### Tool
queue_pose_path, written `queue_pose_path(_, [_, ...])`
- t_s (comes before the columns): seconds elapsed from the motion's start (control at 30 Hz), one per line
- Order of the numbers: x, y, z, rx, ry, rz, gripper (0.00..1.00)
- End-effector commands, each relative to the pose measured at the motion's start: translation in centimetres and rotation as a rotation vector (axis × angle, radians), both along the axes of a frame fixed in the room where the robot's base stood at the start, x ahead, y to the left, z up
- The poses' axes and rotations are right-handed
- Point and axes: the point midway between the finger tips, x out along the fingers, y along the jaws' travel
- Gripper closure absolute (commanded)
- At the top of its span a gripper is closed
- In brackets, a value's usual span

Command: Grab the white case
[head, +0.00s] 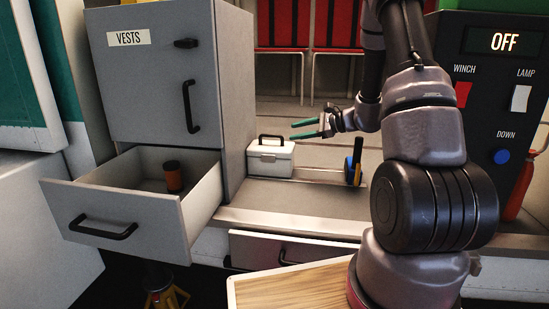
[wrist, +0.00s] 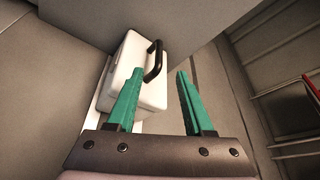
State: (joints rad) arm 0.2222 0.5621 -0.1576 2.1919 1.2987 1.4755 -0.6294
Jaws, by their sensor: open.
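The white case (head: 270,160) stands upright on the grey bench beside the cabinet, with a black handle on top. In the wrist view the white case (wrist: 145,82) is beyond the fingers, toward the left one, and its black handle (wrist: 154,62) shows upper centre. My gripper (head: 306,129) has green fingers and is open and empty, to the right of the case and a little above it in the head view. In the wrist view my gripper (wrist: 155,95) has its left finger overlapping the case in the picture; I cannot tell whether they touch.
A grey cabinet marked VESTS (head: 165,75) stands directly left of the case. Below it an open drawer (head: 125,215) holds a dark cylinder (head: 173,176). A blue and yellow tool (head: 354,163) stands right of the case. A control panel (head: 490,100) stands at the right.

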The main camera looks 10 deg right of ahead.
Motion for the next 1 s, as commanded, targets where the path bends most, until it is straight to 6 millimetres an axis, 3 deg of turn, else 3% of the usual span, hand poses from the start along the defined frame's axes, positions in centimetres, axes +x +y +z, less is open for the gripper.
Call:
queue_pose_path(0.73, [5.0,7.7,-2.9,0.000,0.000,0.003,0.48])
queue_pose_path(1.0, [5.6,8.4,-3.2,0.000,0.000,0.000,0.48])
